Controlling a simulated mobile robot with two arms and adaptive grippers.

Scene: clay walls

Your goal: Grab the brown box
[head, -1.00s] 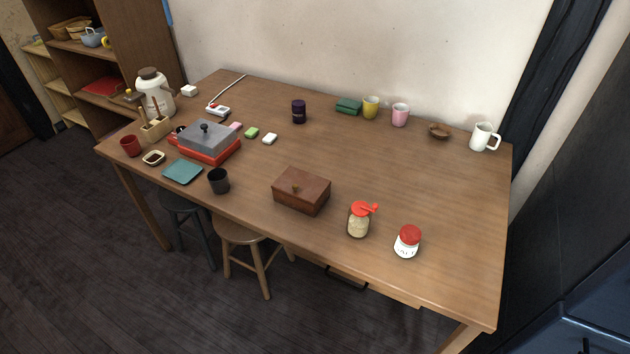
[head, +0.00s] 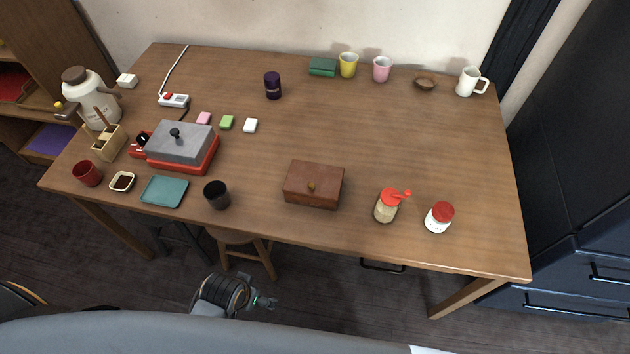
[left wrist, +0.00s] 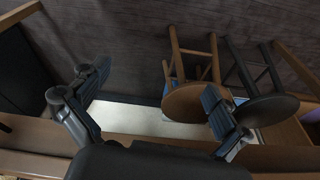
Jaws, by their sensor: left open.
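The brown box (head: 313,185) is a closed wooden box with a small round knob on its front. It sits on the wooden table, near the front edge and right of the black cup. My left gripper (left wrist: 155,85) is open and empty in the left wrist view, its two fingers wide apart, with the floor and stools behind them. The brown box cannot be made out in that view. A part of my arm shows at the bottom of the head view, below the table's front edge and apart from the box. My right gripper is not in view.
A jar with an orange lid (head: 387,206) and a red-lidded jar (head: 439,217) stand right of the box. A black cup (head: 217,195) stands left. The table (head: 400,140) is clear behind the box. Stools (head: 240,250) stand under the front edge.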

